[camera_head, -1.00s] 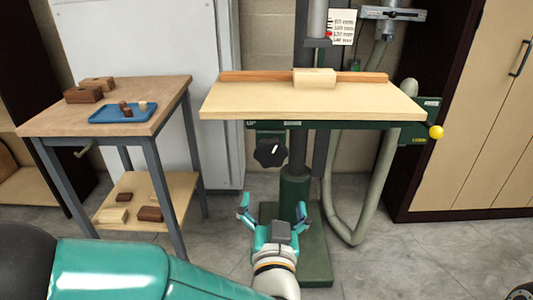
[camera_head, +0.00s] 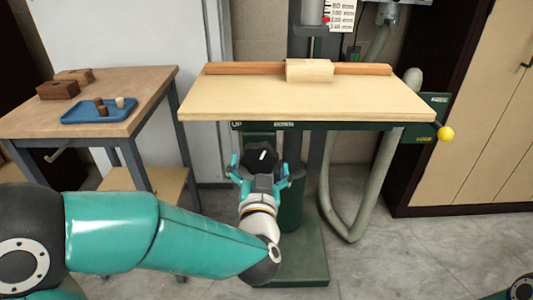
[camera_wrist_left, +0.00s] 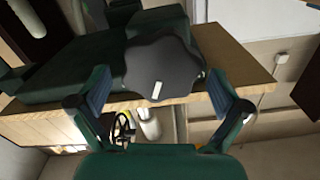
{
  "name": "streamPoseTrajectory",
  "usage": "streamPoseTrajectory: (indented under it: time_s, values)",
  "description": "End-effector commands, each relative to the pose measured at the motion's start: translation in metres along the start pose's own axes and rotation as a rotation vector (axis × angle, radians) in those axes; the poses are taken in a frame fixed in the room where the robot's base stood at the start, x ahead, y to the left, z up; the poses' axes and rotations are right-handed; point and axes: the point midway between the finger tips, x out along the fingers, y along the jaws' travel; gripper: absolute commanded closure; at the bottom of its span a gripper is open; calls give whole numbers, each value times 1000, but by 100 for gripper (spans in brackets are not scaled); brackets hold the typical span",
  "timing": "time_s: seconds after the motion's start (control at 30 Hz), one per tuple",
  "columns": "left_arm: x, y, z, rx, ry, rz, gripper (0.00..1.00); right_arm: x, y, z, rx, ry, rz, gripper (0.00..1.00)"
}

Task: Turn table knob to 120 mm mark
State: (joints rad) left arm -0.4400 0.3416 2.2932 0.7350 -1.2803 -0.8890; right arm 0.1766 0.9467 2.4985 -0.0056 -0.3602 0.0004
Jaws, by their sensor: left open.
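The black lobed table knob (camera_head: 262,160) with a white pointer line sits under the front of the machine's wooden table (camera_head: 300,95). In the left wrist view the knob (camera_wrist_left: 162,67) lies between and beyond the fingers, its white line tilted slightly. My left gripper (camera_head: 260,166) is open, with one finger on each side of the knob in the head view. In the left wrist view my left gripper (camera_wrist_left: 160,98) shows a gap between each finger and the knob. The scale card (camera_head: 341,14) with a red pointer is at the top; its top is cut off. My right gripper is not seen.
A wooden block (camera_head: 310,70) rests against the fence (camera_head: 240,68) on the table. A yellow ball handle (camera_head: 445,133) sticks out at the right. A grey hose (camera_head: 380,170) hangs below. A side bench (camera_head: 120,85) with a blue tray (camera_head: 100,110) stands at the left.

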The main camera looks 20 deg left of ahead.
Motion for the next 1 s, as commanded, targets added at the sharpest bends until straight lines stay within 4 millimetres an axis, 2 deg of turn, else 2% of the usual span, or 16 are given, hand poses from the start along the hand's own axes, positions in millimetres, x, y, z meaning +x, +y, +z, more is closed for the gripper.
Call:
streamPoseTrajectory:
  time_s: [0.47, 0.73, 0.87, 1.0]
  values:
    - [7, -4, 1, 1, -2, -3, 0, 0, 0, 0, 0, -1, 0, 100]
    - [6, -4, 1, 1, -1, -3, 45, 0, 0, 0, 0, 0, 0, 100]
    - [6, -4, 0, 23, -3, -2, 48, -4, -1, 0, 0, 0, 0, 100]
    - [7, -4, -2, 154, -4, -2, 48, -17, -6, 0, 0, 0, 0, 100]
